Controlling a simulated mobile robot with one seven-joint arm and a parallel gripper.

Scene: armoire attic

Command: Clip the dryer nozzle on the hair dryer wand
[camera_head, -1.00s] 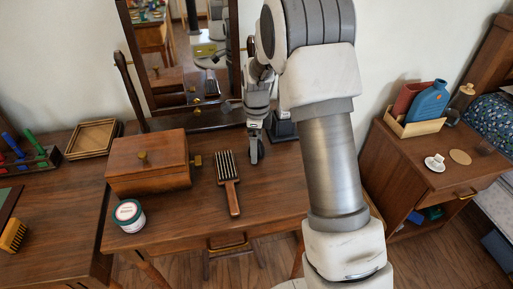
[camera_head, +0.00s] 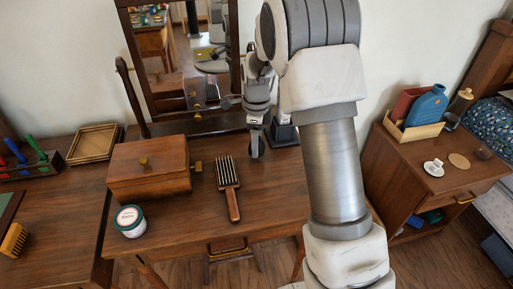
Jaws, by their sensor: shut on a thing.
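My gripper (camera_head: 256,146) points down over the back right of the dressing table, in front of the mirror. It is shut on a dark grey piece that is too small and covered to make out; it may be the dryer nozzle. A dark stand (camera_head: 283,134) is just right of my gripper, partly hidden by my arm.
On the dressing table (camera_head: 182,228) are a wooden box (camera_head: 150,172), a hairbrush (camera_head: 229,190) and a green-and-white jar (camera_head: 130,221). The mirror (camera_head: 185,50) stands behind. A side cabinet (camera_head: 430,185) is at right. Bare tabletop shows right of the brush.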

